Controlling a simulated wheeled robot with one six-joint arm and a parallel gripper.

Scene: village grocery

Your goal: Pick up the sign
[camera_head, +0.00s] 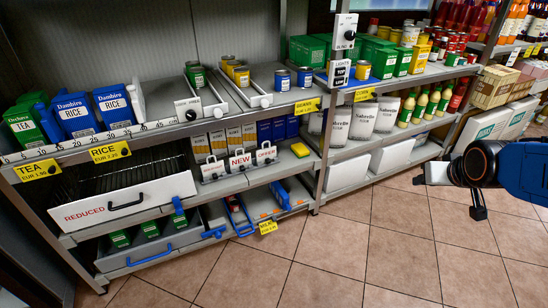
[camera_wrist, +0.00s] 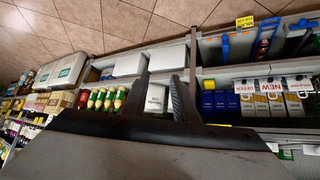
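In the wrist view the NEW sign (camera_wrist: 270,86) and the OFFER sign (camera_wrist: 244,87) appear upside down at the right. My gripper (camera_wrist: 168,72) has its two dark fingers apart with nothing between them. In the head view my arm is at the right edge, well away from the signs; the fingertips are unclear there.
A drawer marked REDUCED (camera_head: 125,202) is at the lower left. A metal post (camera_head: 332,110) with white switch boxes divides the shelves. The tiled floor (camera_head: 370,240) in front is clear.

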